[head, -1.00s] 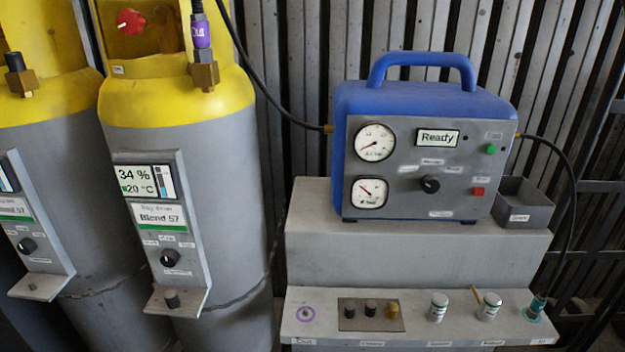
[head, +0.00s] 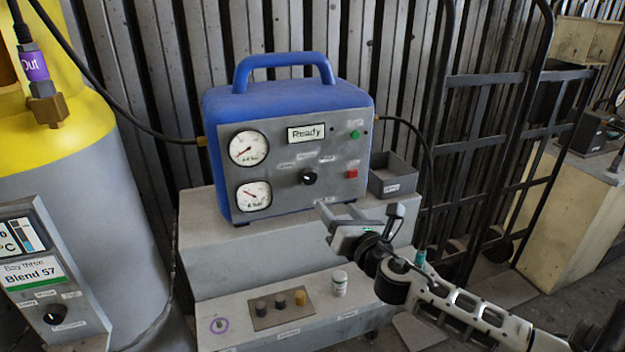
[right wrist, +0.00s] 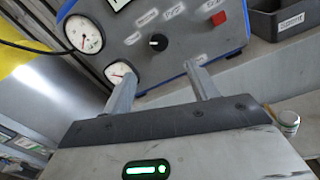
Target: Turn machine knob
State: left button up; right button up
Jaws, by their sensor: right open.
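The blue machine (head: 290,135) stands on a grey stepped stand, with a grey front panel. Its black knob (head: 309,177) sits low in the middle of the panel, and the display (head: 306,133) reads "Ready". In the right wrist view the knob (right wrist: 158,42) shows beyond and between my fingertips, apart from them. My right gripper (head: 338,212) is open and empty, in front of and below the knob, to its right. It also shows in the right wrist view (right wrist: 160,78). My left gripper is not in view.
A grey bin (head: 392,178) stands right of the machine. The lower ledge holds several caps on a plate (head: 278,308) and a white jar (head: 339,284). A gas cylinder (head: 95,190) stands at left. A black hand truck (head: 490,140) stands at right.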

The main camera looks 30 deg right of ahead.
aim_at(311, 179)
jog(key=w, duration=0.4)
jog(key=w+d, duration=0.1)
jog(key=w, duration=0.4)
jog(key=w+d, duration=0.1)
jog(key=w, duration=0.3)
jog(key=shift+w+d, duration=0.1)
jog(key=shift+w, duration=0.2)
jog(key=c, duration=1)
